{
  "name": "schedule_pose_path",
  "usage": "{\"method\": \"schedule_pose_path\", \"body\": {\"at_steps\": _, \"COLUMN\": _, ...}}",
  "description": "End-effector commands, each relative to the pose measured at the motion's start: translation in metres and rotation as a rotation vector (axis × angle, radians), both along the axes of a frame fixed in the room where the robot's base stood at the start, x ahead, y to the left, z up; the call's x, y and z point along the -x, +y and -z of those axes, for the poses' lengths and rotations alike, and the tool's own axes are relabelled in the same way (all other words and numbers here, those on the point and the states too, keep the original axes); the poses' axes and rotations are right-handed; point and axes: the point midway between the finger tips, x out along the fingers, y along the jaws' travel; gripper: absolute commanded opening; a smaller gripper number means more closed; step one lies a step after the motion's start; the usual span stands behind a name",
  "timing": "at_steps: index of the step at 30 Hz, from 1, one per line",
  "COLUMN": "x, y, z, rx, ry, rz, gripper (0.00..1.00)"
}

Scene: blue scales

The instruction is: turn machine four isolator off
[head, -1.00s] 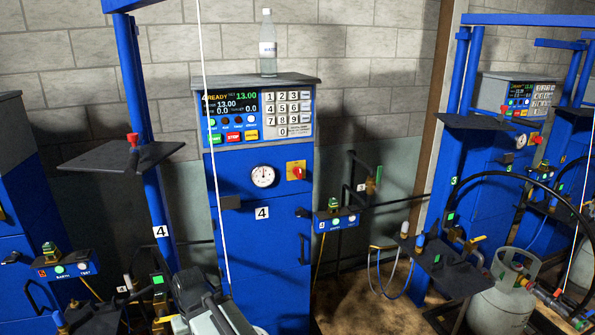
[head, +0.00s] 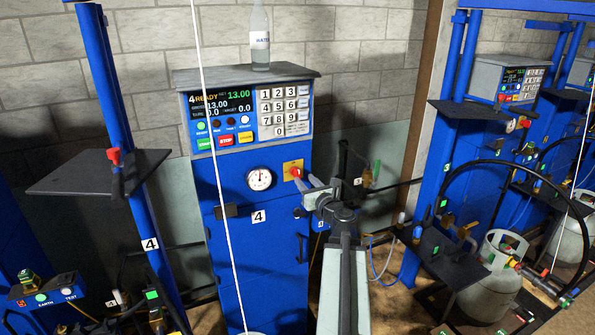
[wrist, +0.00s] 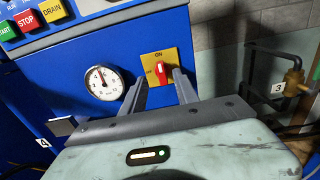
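The machine four isolator (head: 294,170) is a red rotary knob on a yellow plate, right of the round gauge on the blue cabinet labelled 4. In the wrist view the knob (wrist: 160,69) stands upright, its white mark toward the word ON at the top. My gripper (head: 307,183) is in front of the cabinet just below and right of the knob. In the wrist view its two fingers (wrist: 158,78) are apart, one on each side of the knob's lower part. I cannot tell whether they touch it.
The gauge (wrist: 104,82) is close to the left finger. Machine four's keypad and display panel (head: 250,115) are above, with a bottle (head: 260,40) on top. A black shelf (head: 98,172) juts out at left. Pipework with a brass valve (wrist: 293,80) is at right.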

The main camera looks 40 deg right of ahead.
Motion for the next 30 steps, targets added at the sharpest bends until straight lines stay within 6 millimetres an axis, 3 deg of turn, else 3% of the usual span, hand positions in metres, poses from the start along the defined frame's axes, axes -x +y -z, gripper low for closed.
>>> {"method": "schedule_pose_path", "body": {"at_steps": 13, "x": -0.063, "y": -0.031, "z": 0.0, "rx": 0.004, "ry": 0.003, "rz": 0.003, "gripper": 0.36}}
{"method": "schedule_pose_path", "body": {"at_steps": 21, "x": -0.067, "y": -0.031, "z": 0.0, "rx": 0.004, "ry": 0.003, "rz": 0.004, "gripper": 0.36}}
{"method": "schedule_pose_path", "body": {"at_steps": 22, "x": -0.067, "y": -0.031, "z": 0.0, "rx": 0.004, "ry": 0.003, "rz": 0.004, "gripper": 0.34}}
{"method": "schedule_pose_path", "body": {"at_steps": 26, "x": -0.067, "y": -0.032, "z": 0.0, "rx": 0.004, "ry": 0.003, "rz": 0.004, "gripper": 0.0}}
{"method": "schedule_pose_path", "body": {"at_steps": 30, "x": -0.064, "y": -0.034, "z": 0.0, "rx": 0.005, "ry": 0.003, "rz": 0.01, "gripper": 0.0}}
